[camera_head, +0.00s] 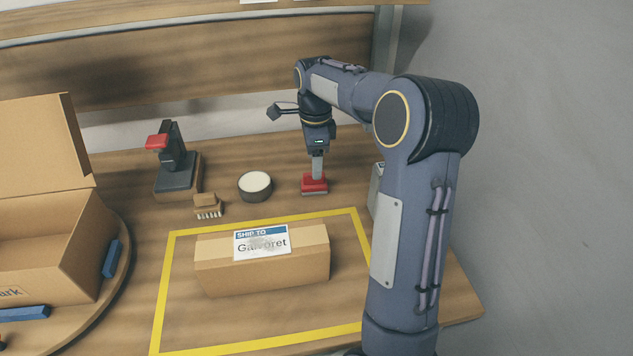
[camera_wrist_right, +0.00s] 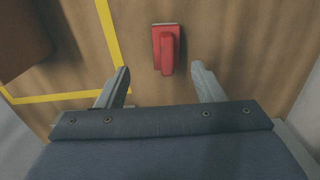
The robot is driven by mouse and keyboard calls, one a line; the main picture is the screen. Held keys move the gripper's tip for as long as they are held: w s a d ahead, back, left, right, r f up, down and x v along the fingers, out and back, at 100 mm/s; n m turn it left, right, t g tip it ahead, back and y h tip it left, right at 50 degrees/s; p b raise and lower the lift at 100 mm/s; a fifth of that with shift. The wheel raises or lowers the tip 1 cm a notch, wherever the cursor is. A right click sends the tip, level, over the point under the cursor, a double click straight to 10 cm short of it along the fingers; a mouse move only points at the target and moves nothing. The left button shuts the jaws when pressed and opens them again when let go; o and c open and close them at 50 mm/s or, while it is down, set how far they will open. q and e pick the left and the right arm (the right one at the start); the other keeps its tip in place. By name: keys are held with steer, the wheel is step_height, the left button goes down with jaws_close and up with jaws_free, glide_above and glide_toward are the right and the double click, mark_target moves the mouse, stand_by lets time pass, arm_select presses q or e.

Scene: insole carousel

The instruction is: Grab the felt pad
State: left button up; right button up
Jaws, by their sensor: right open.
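The felt pad (camera_head: 314,186) is a red block with a raised red grip, lying on the wooden table at the back right, outside the yellow tape. My right gripper (camera_head: 317,168) points down just over it. In the right wrist view the felt pad (camera_wrist_right: 165,47) lies ahead of the open, empty fingers (camera_wrist_right: 160,68), roughly in line with the gap between them. The grip's near end reaches close to the fingertip line; I cannot tell the height left between them. My left gripper is not in view.
A closed carton (camera_head: 265,270) with a smudged label lies inside the yellow tape (camera_head: 160,290). A round tin (camera_head: 255,186), a brush (camera_head: 207,207) and a red-handled stamp or press (camera_head: 175,165) stand left of the pad. An open box (camera_head: 80,245) sits on a round board at left.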

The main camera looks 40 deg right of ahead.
mark_target(314, 183)
steer(key=shift+w+d+f+m, duration=0.3)
steer(key=shift+f, duration=0.55)
step_height(314, 183, down, 7)
steer(key=shift+w+r, duration=0.15)
steer(key=shift+r, duration=0.05)
steer(key=c, duration=1.1)
